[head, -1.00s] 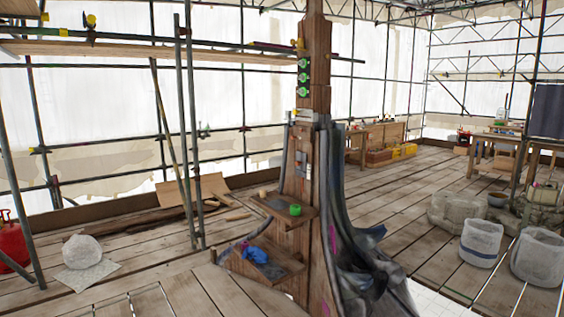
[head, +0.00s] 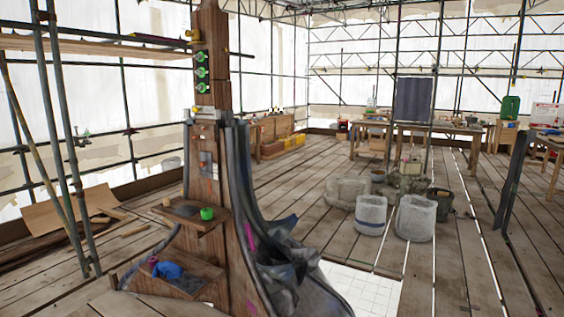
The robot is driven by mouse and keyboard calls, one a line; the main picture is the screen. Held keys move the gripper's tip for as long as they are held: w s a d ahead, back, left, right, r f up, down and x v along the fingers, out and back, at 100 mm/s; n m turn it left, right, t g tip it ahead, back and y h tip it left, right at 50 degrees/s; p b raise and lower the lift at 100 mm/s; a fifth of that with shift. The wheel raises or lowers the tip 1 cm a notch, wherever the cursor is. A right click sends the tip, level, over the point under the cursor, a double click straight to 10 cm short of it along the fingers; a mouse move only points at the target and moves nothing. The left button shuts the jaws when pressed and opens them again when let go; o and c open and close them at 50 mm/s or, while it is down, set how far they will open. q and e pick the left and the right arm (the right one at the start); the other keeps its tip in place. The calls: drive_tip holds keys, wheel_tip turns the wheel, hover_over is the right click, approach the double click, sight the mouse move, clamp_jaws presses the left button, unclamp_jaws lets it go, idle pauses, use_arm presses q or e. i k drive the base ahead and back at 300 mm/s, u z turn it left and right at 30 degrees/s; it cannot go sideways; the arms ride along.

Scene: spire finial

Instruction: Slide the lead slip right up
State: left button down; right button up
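The wooden spire post (head: 209,35) stands upright left of centre in the head view, with several green round fittings (head: 201,72) on its upper part. A small grey metal piece (head: 206,160) lies against the post's front face below a pale collar (head: 205,112). It may be the lead slip, but it is too small to tell. Dark grey lead-like sheeting (head: 243,175) drapes down the post's right side and crumples at the foot. Neither of my grippers shows in the head view.
Two wooden shelves jut from the post; the upper holds a green tin (head: 207,214), the lower a blue cloth (head: 167,270). Pale sacks (head: 415,219) stand to the right. Workbenches (head: 455,130) are at the back. Scaffold poles (head: 66,130) rise at left. Open planks lie at right.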

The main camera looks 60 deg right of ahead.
sight(206, 157)
drive_tip(key=z, duration=1.4)
drive_tip(key=i, duration=1)
